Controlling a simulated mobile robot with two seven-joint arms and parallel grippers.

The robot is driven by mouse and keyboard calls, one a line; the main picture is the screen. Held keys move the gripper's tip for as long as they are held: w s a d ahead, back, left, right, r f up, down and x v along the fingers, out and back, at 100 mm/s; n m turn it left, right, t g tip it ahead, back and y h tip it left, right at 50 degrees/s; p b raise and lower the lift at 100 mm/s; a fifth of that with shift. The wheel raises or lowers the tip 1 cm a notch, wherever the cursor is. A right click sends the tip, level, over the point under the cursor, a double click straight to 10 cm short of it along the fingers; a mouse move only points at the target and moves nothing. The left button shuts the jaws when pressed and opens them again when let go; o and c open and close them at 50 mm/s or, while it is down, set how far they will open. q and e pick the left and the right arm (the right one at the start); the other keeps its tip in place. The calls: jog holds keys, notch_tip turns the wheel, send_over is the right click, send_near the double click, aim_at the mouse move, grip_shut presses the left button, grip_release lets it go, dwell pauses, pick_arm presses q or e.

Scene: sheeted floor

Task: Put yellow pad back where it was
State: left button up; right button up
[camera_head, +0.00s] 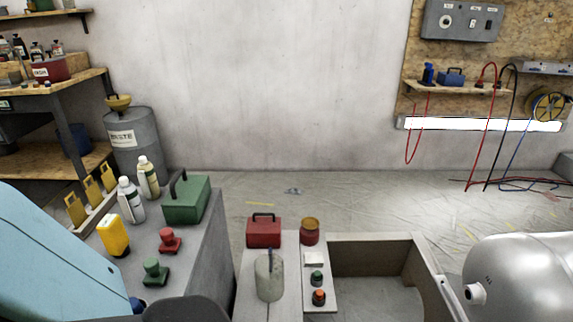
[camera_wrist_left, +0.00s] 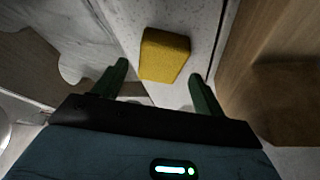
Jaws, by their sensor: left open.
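A yellow pad (camera_wrist_left: 165,55) lies on a narrow pale speckled surface in the left wrist view. My left gripper (camera_wrist_left: 159,72) is open, with one dark green finger on each side of the pad's near end in the picture. The fingers look apart from the pad, and I cannot tell how far above it they are. My left gripper's fingers are not seen in the head view, and my right gripper is in neither view.
A wooden-walled box (camera_head: 370,238) stands right of a narrow ledge with red and green buttons (camera_head: 317,279). A red toolbox (camera_head: 264,231) and grey canister (camera_head: 269,278) stand beside it. A green toolbox (camera_head: 186,200) and bottles (camera_head: 131,201) stand at left. A silver tank (camera_head: 525,275) is at right.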

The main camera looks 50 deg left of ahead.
pick_arm(q)
jog(key=p+v, duration=1.1)
jog(key=shift+r+p, duration=0.3)
jog(key=shift+r, duration=0.05)
jog(key=shift+s+d, duration=0.1)
jog(key=shift+s, duration=0.05)
